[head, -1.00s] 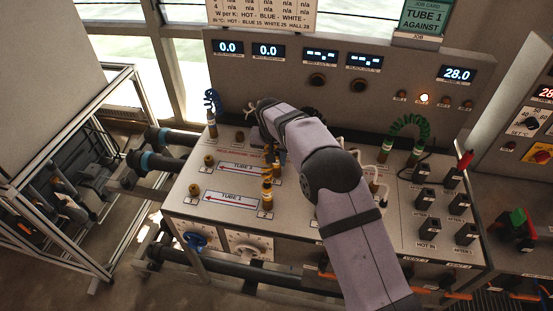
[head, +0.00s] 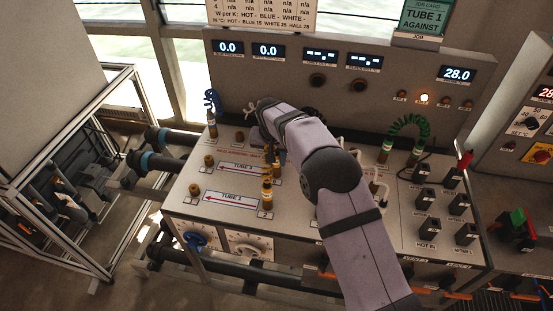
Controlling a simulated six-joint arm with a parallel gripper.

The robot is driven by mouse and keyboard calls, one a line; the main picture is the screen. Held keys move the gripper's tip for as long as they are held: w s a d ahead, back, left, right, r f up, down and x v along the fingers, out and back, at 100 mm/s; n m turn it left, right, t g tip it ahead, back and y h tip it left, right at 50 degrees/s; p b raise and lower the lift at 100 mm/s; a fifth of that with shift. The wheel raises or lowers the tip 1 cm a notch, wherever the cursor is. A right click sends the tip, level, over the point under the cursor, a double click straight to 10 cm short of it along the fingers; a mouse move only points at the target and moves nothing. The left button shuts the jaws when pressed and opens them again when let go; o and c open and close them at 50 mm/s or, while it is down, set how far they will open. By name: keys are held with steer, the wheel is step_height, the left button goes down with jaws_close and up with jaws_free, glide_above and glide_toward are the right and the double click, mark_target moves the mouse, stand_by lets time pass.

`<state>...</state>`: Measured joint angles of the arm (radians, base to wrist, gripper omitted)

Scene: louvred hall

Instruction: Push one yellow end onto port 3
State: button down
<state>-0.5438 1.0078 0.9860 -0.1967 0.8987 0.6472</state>
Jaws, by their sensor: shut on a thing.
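Two brass hose ends with yellow bands show left of my arm in the head view. One yellow end (head: 267,193) stands upright on the panel by the right tip of the TUBE 1 arrow. The other yellow end (head: 276,168) is a little above and behind it, mostly hidden by my arm. My gripper (head: 277,155) is shut on this second end, and its fingers are largely covered by my forearm. Bare brass ports (head: 195,190) stand at the left of the arrows. The port numbers are too small to read, so I cannot tell which is port 3.
A blue coiled hose end (head: 212,127) stands at the panel's back left. A green coiled hose (head: 410,122) arches at the right. Black plug blocks (head: 427,201) fill the right side. The display wall (head: 290,75) rises behind. The white panel around TUBE 1 is mostly clear.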

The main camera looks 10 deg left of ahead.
mark_target(277, 153)
steer(key=shift+r, duration=0.2)
steer(key=shift+r, duration=0.2)
steer(key=shift+r, duration=0.1)
steer(key=shift+r+p, duration=2.4)
steer(key=shift+r, duration=0.6)
